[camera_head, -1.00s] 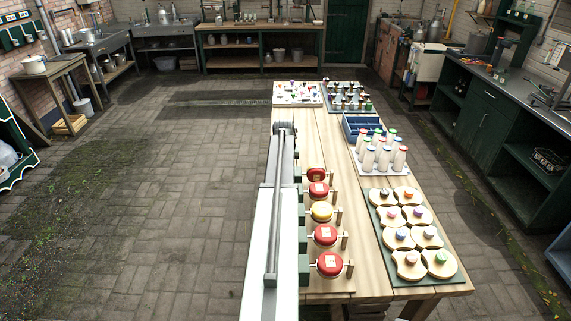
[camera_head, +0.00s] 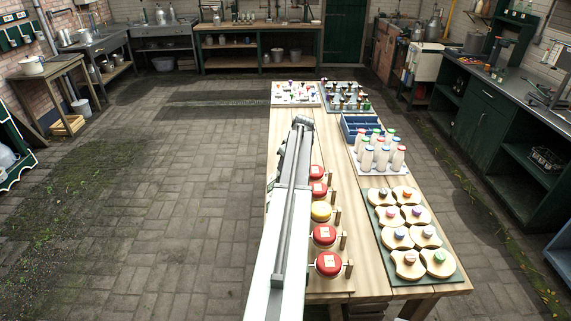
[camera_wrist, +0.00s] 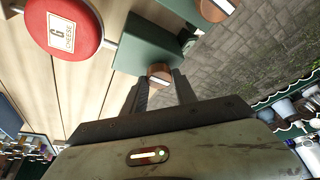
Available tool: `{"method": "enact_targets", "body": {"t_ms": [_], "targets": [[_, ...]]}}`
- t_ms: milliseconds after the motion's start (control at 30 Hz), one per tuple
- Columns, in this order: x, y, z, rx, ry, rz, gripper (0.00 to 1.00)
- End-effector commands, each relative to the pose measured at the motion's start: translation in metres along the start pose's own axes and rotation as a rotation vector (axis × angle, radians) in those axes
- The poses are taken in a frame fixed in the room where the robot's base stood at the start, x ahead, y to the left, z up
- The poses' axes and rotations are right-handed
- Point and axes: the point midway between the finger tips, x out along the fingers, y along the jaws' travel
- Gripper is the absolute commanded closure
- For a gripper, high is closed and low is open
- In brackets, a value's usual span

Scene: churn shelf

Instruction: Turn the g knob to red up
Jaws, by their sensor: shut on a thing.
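In the wrist view the g knob (camera_wrist: 159,72) is a small copper-brown knob with a pale stripe. It stands out from a green block (camera_wrist: 145,45). My gripper (camera_wrist: 161,82) is shut on this knob, one finger on each side. A red round cheese (camera_wrist: 62,25) beside the block carries a white label reading G CHEESE. No clear red side of the knob shows, since the fingers hide part of it. In the head view my arm covers the blocks and knobs, and my gripper cannot be made out there.
A column of red cheeses (camera_head: 328,263) with one yellow cheese (camera_head: 321,211) runs along the table (camera_head: 366,270). Another knob (camera_wrist: 213,9) is close by in the wrist view. A board (camera_head: 384,236) of round pieces and several white bottles (camera_head: 382,153) stand to the right.

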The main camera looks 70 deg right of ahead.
Motion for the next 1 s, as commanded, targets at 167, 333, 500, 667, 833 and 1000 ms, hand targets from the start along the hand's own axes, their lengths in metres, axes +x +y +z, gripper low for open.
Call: {"method": "enact_targets", "body": {"t_ms": [167,333,500,667,833,1000], "targets": [[0.0010,-0.0027,-0.0012,-0.048,-0.001,-0.026,1.00],[0.0010,-0.0030,-0.0012,-0.068,0.000,-0.035,1.00],[0.0010,-0.0033,-0.0011,-0.072,-0.001,-0.036,1.00],[0.0010,-0.0035,-0.0011,-0.072,-0.001,-0.036,1.00],[0.0009,-0.0030,-0.0009,-0.071,-0.001,-0.035,0.45],[0.0006,-0.0018,-0.0006,-0.070,-0.001,-0.032,0.45]]}}
